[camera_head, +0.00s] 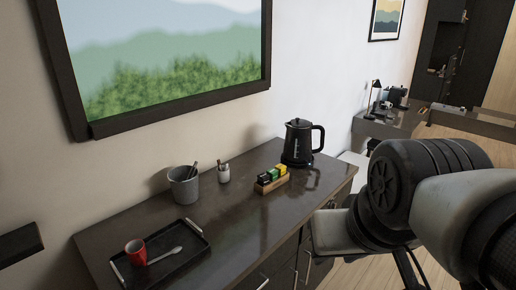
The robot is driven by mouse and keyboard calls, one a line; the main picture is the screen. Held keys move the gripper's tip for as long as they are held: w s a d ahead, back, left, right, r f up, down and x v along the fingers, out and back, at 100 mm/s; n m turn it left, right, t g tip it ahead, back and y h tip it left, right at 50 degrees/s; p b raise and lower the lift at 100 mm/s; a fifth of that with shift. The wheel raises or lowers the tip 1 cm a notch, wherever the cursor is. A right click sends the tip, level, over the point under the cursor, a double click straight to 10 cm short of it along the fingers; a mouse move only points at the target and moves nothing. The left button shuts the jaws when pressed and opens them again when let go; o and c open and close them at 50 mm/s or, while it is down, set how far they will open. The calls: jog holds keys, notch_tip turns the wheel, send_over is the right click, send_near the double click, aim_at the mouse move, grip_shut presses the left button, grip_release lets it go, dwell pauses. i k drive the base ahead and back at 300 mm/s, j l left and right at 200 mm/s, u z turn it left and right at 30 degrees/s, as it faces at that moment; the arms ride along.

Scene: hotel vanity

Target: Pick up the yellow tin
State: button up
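A small yellow tin (281,169) sits at the right end of a small wooden holder (262,188) on the dark vanity top. Beside it in the holder are a green tin (272,174) and a darker tin (263,179) at the left end. The yellow tin stands just in front of the black kettle. My arm fills the right side of the view, to the right of the holder and apart from it. I cannot see my gripper's fingers.
A black kettle (299,142) stands behind the holder. A grey bucket (184,186) and a small cup with sticks (223,174) stand left of it. A black tray (174,262) carries a red cup (136,252) and a spoon (165,256). The vanity top in front of the holder is clear.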

aim_at(282, 169)
jog(key=i+l+u, duration=0.15)
jog(key=u, duration=0.3)
jog(key=i+l+u, duration=0.1)
jog(key=u, duration=0.4)
jog(key=i+l+u, duration=0.2)
jog(key=l, duration=0.4)
jog(key=l+u, duration=0.25)
jog(key=l, duration=0.3)
jog(key=i+l, duration=0.1)
jog(key=l, duration=0.55)
jog(key=i+l, duration=0.1)
jog(key=l, duration=0.5)
jog(key=i+l+u, duration=0.1)
jog(key=l, duration=0.55)
